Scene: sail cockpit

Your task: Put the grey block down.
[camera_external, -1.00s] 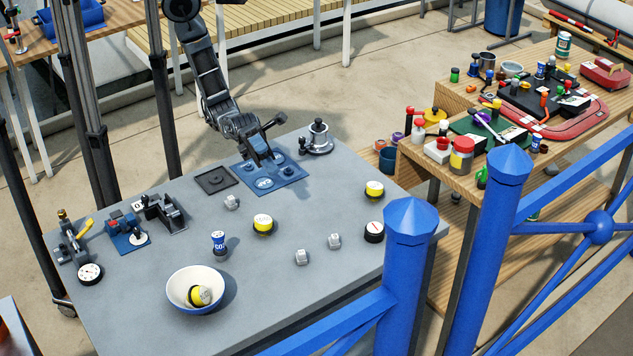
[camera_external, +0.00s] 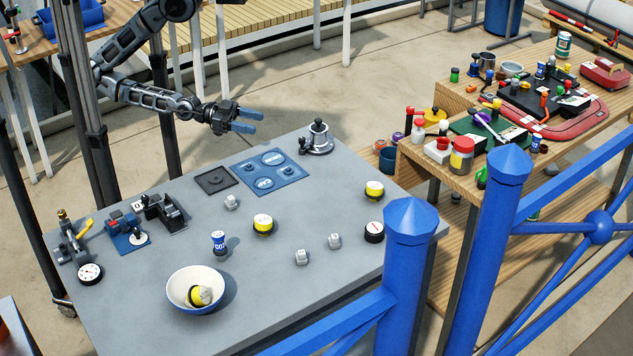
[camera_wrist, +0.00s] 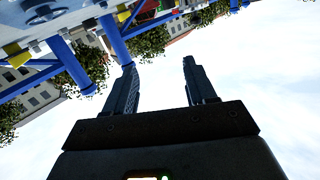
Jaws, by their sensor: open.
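Small light-grey blocks rest on the grey table (camera_external: 150,285) in the external view. One grey block (camera_external: 231,202) is left of centre, in front of the dark square plate. Two more, a grey block (camera_external: 302,256) and another grey block (camera_external: 334,240), sit close together near the front right. I cannot tell which one the task names. My gripper (camera_external: 258,121) is raised by the table's back edge, its fingers level and pointing right. It is open and empty. In the wrist view my gripper (camera_wrist: 158,82) shows its two fingers apart with only background between them.
A blue panel (camera_external: 285,181), a dark square plate (camera_external: 214,180) and a metal winch-like part (camera_external: 317,140) lie at the back. A white-blue bowl (camera_external: 183,304) holds a yellow item. A blue can (camera_external: 218,243) and yellow-topped tins (camera_external: 263,224) stand mid-table. Blue railings (camera_external: 408,260) cross the front right.

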